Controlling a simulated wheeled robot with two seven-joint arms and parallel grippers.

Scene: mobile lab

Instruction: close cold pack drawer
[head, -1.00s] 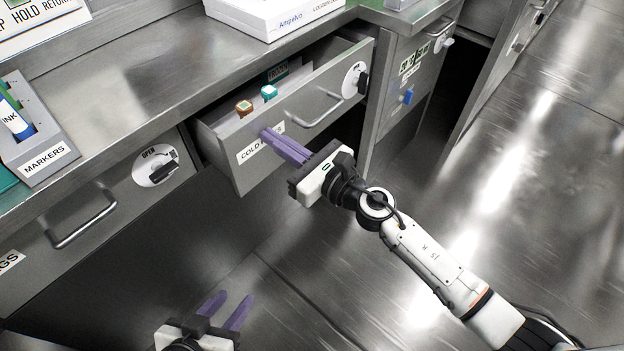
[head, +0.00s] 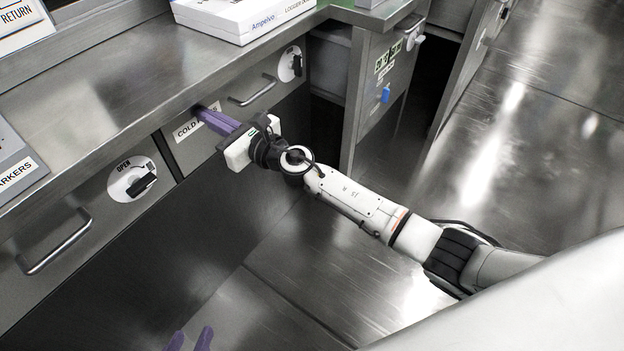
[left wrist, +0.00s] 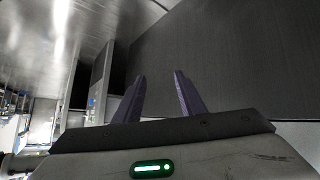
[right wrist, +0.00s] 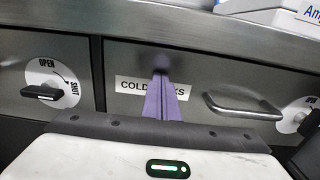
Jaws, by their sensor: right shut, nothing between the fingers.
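The cold pack drawer (head: 222,112) is a metal drawer under the counter, with a bar handle (head: 254,91) and a label that reads as cold packs. Its front looks flush with the cabinet. My right gripper (head: 204,111) is shut and empty, with its purple fingertips at the drawer front beside the label. The right wrist view shows the same fingers (right wrist: 162,72) over the label, covering part of it. My left gripper (head: 190,340) is open and empty, low at the bottom edge of the head view; its spread fingers (left wrist: 158,85) also show in the left wrist view.
A neighbouring drawer (head: 85,215) with a handle and a round latch dial (head: 133,180) is at left. Another dial (head: 290,65) is right of the cold pack handle. A white box (head: 243,14) lies on the counter (head: 130,75).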

